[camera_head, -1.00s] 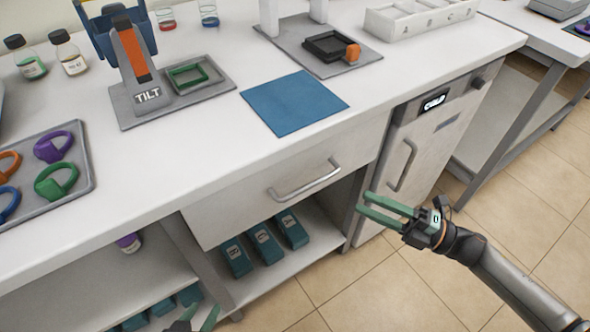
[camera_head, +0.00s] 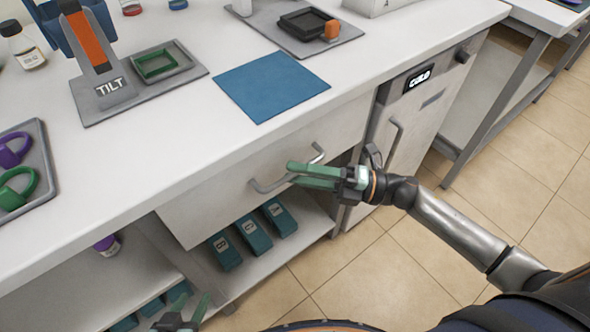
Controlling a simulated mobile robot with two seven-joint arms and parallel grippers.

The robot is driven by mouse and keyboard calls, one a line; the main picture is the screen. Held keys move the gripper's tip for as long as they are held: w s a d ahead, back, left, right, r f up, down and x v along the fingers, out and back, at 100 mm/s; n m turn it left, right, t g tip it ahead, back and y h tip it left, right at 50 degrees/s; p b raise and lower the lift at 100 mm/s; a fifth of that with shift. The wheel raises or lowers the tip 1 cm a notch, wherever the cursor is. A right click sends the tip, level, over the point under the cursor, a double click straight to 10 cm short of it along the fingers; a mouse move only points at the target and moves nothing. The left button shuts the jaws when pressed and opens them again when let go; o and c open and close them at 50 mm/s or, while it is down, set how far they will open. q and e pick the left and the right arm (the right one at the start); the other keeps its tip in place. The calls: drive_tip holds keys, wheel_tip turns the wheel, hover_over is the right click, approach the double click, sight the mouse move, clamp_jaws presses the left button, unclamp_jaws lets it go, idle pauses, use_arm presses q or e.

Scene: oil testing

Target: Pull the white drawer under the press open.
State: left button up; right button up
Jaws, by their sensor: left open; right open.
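The white drawer (camera_head: 215,200) sits under the counter's front edge, below the blue mat, and looks closed. Its curved metal bar handle (camera_head: 262,187) runs along its front. My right gripper (camera_head: 292,174) has green fingers and is open. Its fingertips overlap the handle in the picture, and I cannot tell whether they touch it or straddle it. My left gripper (camera_head: 190,305) shows at the bottom edge, open and empty, low in front of the shelves. The press is only partly in view: its grey base plate (camera_head: 345,36) carries a black tray with an orange part.
A blue mat (camera_head: 270,86) lies on the counter. A cabinet marked COLD (camera_head: 395,145) with a vertical handle stands right of the drawer, close to my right gripper. The tiled floor (camera_head: 340,265) in front is clear.

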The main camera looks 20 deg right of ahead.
drive_tip(key=shift+w+a, duration=0.25)
drive_tip(key=shift+a, duration=0.3)
clamp_jaws()
idle(1.1)
